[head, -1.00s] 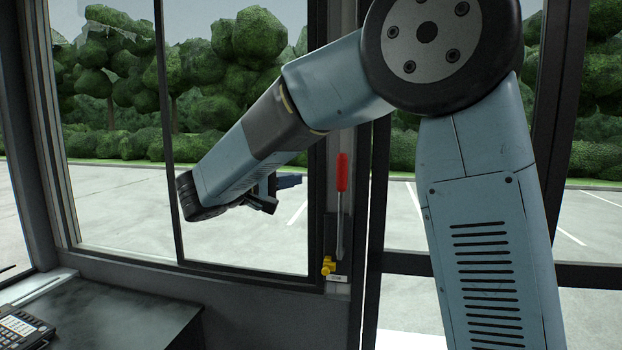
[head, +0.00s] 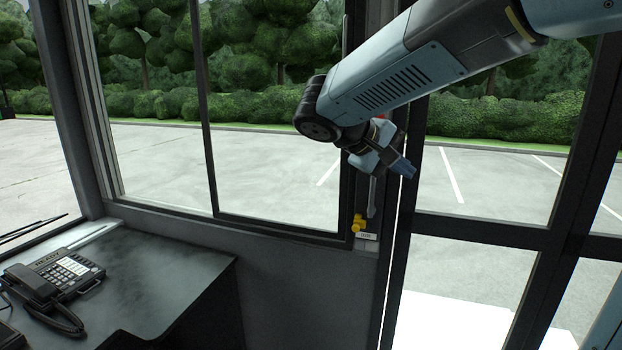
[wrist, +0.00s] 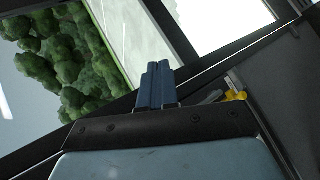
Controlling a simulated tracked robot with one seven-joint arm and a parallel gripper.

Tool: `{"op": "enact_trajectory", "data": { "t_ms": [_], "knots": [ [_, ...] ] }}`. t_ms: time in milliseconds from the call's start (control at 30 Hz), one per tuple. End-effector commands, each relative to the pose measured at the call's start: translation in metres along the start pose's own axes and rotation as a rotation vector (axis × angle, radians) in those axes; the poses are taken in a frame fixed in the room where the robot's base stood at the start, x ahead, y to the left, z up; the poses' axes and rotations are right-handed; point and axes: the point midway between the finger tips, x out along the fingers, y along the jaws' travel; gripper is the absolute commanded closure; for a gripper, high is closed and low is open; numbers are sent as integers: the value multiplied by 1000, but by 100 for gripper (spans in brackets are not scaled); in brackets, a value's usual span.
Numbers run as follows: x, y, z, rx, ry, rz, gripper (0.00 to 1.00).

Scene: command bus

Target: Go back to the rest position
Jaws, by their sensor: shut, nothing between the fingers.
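My gripper (head: 404,168) hangs at the end of my arm in the upper right of the head view, in front of the door lever. Its blue fingers are together and empty, and they also show side by side in the wrist view (wrist: 156,86). The lever (head: 372,195) stands upright on the post between window and door. Its red handle is mostly hidden behind my wrist. A yellow part (head: 359,223) sits at the lever's base, above a small white label (head: 366,237). The yellow part also shows in the wrist view (wrist: 236,95), to the right of the fingers.
A dark desk (head: 190,268) fills the lower left, with a black telephone (head: 62,277) on it. A window with a dark frame (head: 210,130) is behind my arm. The glazed door (head: 490,232) is at the right. A parking lot and hedges lie outside.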

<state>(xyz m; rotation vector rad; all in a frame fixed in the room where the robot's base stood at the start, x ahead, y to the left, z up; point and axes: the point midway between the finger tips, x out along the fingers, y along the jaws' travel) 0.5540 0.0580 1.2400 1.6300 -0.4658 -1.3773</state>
Motion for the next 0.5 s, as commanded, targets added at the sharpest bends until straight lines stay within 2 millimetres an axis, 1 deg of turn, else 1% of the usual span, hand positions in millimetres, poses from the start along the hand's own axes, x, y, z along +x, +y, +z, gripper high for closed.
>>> {"op": "enact_trajectory", "data": {
  "t_ms": [33,200,400,500],
  "knots": [
    [9,1,18,22,-9,-59,100],
    [30,-11,65,94,-7,-260,100],
    [40,-31,111,216,38,-478,100],
    [41,-41,129,293,77,-575,100]
  ]
}}
